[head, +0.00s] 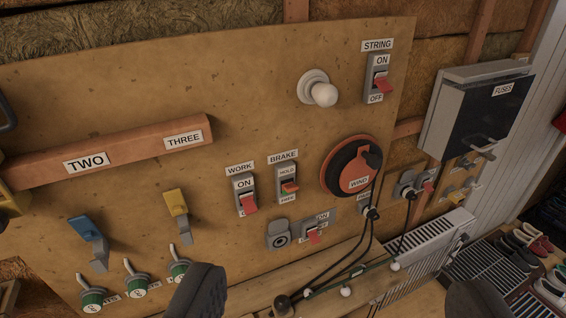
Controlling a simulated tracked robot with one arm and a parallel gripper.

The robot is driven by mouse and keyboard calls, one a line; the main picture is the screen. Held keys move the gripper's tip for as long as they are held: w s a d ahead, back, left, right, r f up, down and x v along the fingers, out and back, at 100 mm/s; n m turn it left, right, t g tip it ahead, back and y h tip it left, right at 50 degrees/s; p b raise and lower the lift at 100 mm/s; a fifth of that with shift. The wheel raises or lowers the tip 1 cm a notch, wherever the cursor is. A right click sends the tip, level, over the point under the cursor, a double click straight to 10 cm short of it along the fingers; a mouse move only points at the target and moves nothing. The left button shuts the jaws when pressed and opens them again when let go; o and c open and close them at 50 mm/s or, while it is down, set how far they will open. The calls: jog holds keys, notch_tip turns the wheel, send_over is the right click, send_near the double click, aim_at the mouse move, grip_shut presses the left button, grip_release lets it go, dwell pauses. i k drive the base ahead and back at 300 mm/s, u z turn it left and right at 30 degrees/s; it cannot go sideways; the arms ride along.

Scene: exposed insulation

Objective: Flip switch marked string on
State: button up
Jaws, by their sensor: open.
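The string switch (380,78) is a grey box at the upper right of the wooden board, under a STRING label (377,45). ON is printed at its top and OFF at its bottom. Its red lever (381,83) sits in the lower half, just above the OFF label. My gripper (336,297) is open and empty, with two dark fingers at the bottom edge of the view. It is well below the string switch and apart from it.
A white bulb (322,93) is left of the string switch. The round WIND knob (353,168) is below it, with dark cables hanging down. WORK (246,195) and BRAKE (287,184) switches are lower left. A fuse box (478,112) juts out at right.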

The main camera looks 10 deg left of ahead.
aim_at(380, 80)
jog(key=k, duration=0.65)
jog(key=z, duration=0.55)
jog(key=i, duration=1.55)
jog(key=u, duration=0.45)
